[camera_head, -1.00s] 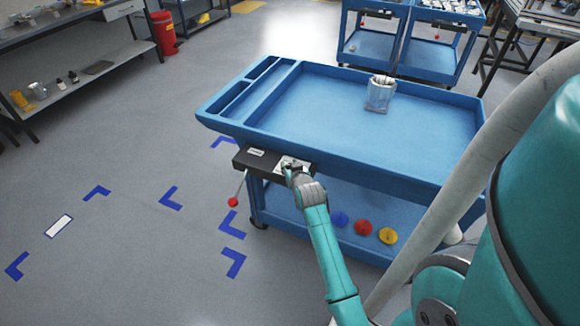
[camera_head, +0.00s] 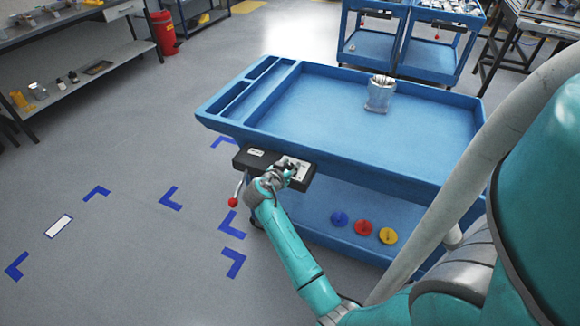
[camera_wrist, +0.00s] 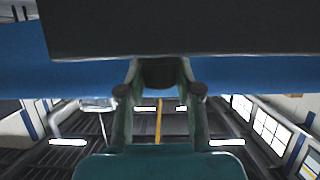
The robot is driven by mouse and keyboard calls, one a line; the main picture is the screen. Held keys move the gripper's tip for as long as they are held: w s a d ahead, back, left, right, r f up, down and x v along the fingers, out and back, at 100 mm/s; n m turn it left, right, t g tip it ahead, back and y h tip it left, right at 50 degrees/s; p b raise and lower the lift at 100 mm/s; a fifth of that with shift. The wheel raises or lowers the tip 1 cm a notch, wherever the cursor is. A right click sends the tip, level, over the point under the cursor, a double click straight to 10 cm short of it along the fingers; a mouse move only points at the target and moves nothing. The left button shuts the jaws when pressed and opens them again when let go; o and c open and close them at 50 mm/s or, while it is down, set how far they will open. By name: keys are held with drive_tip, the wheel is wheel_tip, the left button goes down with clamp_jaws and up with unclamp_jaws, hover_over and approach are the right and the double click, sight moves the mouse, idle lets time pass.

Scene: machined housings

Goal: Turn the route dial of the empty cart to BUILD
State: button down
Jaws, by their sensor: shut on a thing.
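The blue cart (camera_head: 330,150) stands in front of me with a dark control box (camera_head: 250,160) on its near edge. My gripper (camera_head: 287,170) is at the right part of this box, over a light plate (camera_head: 302,168). In the wrist view, my gripper (camera_wrist: 160,90) has its fingers on both sides of a dark round dial (camera_wrist: 160,72) just below the box (camera_wrist: 150,30). It is shut on the dial. The dial's pointer and markings cannot be read.
A lever with a red ball (camera_head: 233,202) hangs left of the gripper. A clear container (camera_head: 380,95) stands on the cart's top. Blue, red and yellow discs (camera_head: 363,228) lie on the lower shelf. Two more blue carts (camera_head: 432,60) stand behind. The floor at left is open.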

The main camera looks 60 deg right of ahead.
drive_tip(key=shift+m+g, duration=1.2)
drive_tip(key=shift+g, duration=0.3)
drive_tip(key=shift+f, duration=0.1)
drive_tip(key=c, duration=0.8)
unclamp_jaws()
drive_tip(key=v, duration=1.2)
drive_tip(key=shift+w, duration=0.15)
drive_tip(key=shift+d, duration=0.1)
